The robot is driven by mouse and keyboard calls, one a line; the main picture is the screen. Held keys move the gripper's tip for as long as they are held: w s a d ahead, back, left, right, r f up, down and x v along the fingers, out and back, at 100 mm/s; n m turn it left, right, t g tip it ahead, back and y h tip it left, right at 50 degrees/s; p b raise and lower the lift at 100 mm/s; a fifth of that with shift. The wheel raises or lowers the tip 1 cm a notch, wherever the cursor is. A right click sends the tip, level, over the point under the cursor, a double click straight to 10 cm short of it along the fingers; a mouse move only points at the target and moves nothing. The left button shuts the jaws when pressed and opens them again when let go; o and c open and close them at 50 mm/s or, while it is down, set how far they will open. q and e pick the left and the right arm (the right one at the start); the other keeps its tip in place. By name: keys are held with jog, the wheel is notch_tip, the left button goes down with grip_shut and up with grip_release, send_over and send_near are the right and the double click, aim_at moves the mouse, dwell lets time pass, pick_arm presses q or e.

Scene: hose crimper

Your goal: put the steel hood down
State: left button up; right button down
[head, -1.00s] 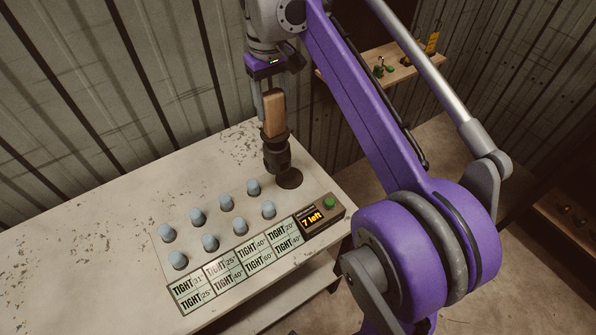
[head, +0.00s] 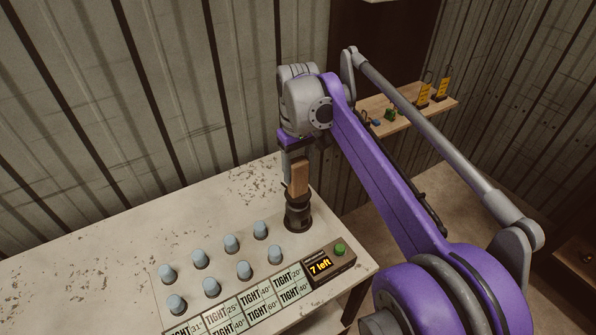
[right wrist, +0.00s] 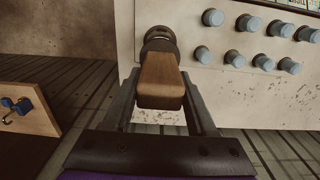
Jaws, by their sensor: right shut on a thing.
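The steel hood shows in the head view as a dark, stepped cylinder (head: 298,212) under a wooden handle (head: 299,180). It stands upright at the back right of the white table (head: 215,205). Its foot meets the dark round spot on the tabletop; I cannot tell whether it bears fully on it. My right gripper (head: 293,170) is above it, shut on the wooden handle. In the right wrist view the handle (right wrist: 160,82) lies between the two fingers, with the dark hood rim (right wrist: 161,38) beyond. My left gripper is not in view.
Several pale blue caps (head: 231,243) stand in two rows left of the hood. In front are "TIGHT" labels (head: 258,293), a "7 left" display (head: 320,266) and a green button (head: 340,249). A wooden shelf (head: 405,107) is behind. The table's left part is clear.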

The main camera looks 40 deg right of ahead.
jog(key=shift+f, duration=0.2)
jog(key=shift+f, duration=0.1)
jog(key=shift+c, duration=1)
grip_release()
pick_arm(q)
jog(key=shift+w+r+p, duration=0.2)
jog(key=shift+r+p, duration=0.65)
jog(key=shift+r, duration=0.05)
pick_arm(e)
notch_tip(320, 180, up, 12)
jog(key=shift+r, duration=0.2)
pick_arm(q)
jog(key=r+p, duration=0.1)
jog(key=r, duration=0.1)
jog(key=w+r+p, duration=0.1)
jog(key=p, duration=0.1)
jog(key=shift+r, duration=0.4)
pick_arm(e)
jog(key=s+a+f+t, duration=0.2)
jog(key=s+a+f, duration=0.5)
jog(key=f, duration=0.4)
jog(key=s+a+f+n+t, duration=0.1)
jog(key=s+a+f+t, duration=0.2)
jog(key=s+a+f, duration=0.4)
notch_tip(320, 180, down, 4)
jog(key=shift+s+a+r, duration=0.15)
jog(key=shift+s+a, duration=0.2)
jog(key=shift+a, duration=0.4)
